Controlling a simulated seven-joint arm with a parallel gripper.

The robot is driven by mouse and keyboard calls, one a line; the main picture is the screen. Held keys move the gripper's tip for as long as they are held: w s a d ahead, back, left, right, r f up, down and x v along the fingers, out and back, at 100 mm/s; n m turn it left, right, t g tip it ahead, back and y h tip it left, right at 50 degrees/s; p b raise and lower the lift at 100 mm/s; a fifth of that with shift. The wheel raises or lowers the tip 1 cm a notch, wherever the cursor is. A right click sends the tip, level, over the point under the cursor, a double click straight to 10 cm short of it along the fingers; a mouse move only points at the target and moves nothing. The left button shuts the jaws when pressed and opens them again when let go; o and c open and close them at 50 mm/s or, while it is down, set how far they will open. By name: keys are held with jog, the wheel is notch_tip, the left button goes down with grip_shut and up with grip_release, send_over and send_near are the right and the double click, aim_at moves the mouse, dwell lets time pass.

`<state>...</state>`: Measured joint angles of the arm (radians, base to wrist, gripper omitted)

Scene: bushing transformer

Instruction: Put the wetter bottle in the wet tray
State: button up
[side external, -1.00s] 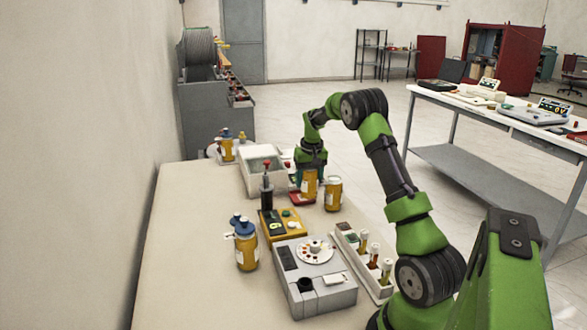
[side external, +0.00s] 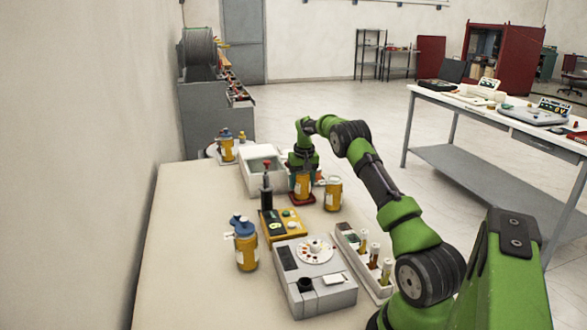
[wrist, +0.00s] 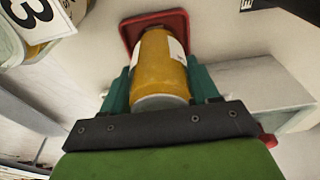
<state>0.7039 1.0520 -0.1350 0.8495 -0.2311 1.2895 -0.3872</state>
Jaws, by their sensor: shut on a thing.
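An orange bottle (side external: 301,187) with a white label is between the fingers of my gripper (side external: 302,170), which is shut on it. In the wrist view, the gripper's teal fingers (wrist: 160,88) clasp the bottle (wrist: 160,75) from both sides. A small red tray (side external: 303,199) is directly below the bottle; its red rim also shows in the wrist view (wrist: 131,32). The bottle looks upright over the tray. I cannot tell whether its base touches it. Which tray is the wet one is not readable.
Another orange jar (side external: 333,194) stands close to the right. A white bin (side external: 257,172) and a dark instrument with a red top (side external: 266,192) are to the left. A yellow device (side external: 283,226), a grey machine (side external: 314,279), a tube rack (side external: 362,262) and a blue-capped bottle (side external: 246,246) are nearer.

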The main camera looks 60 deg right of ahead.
jog(key=o, duration=1.3)
jog(key=shift+f, duration=0.15)
